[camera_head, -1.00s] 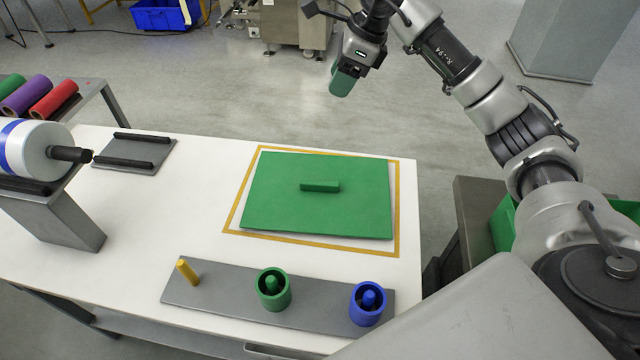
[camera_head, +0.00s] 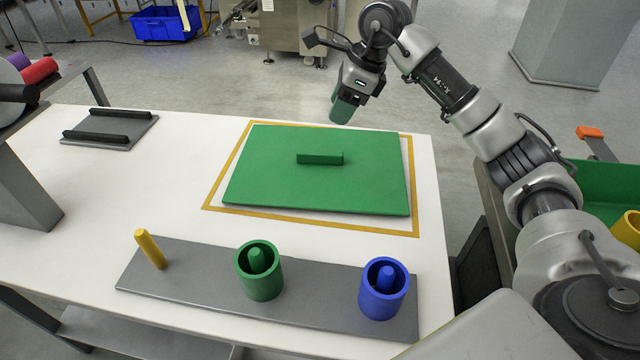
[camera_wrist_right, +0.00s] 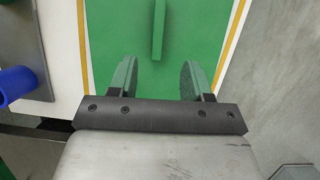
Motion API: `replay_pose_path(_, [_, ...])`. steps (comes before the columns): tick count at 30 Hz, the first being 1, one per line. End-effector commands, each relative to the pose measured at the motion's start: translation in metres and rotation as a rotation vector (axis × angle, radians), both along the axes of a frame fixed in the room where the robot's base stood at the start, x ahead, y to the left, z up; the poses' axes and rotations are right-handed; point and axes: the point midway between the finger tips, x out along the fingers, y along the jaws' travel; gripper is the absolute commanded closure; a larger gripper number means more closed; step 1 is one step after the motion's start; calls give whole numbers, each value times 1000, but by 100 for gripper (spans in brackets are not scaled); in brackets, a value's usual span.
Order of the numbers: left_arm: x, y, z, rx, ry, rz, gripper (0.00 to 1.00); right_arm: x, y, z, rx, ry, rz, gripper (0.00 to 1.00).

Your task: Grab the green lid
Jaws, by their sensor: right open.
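The green lid (camera_head: 270,185) is a flat green plate with a raised green bar handle (camera_head: 320,158) at its middle. It lies inside a yellow outline on the white table. My right gripper (camera_head: 342,108) is up past the far edge of the table in the head view, apart from the lid. In the right wrist view, my right gripper (camera_wrist_right: 156,80) is open and empty, with its two green fingers apart. The lid (camera_wrist_right: 120,30) lies beyond the fingertips there, and the bar handle (camera_wrist_right: 158,30) shows between and ahead of them. My left gripper is not in view.
A grey strip (camera_head: 205,280) at the near edge carries a yellow peg (camera_head: 150,249), a green cup (camera_head: 259,272) and a blue cup (camera_head: 383,290). A black-railed plate (camera_head: 110,130) sits at the left. A green bin (camera_head: 610,185) stands at the right. The table's left-middle is clear.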

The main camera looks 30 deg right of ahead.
Motion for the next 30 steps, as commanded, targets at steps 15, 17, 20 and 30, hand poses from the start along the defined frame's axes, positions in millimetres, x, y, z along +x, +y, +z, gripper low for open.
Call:
replay_pose_path(15, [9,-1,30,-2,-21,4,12,11,17,-62,1,1,-1,51])
replay_pose_path(17, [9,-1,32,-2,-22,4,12,11,18,-65,1,1,-1,51])
replay_pose_path(20, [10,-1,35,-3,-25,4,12,12,20,-74,0,2,0,51])
replay_pose_path(30, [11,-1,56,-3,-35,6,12,19,31,-113,1,-1,0,51])
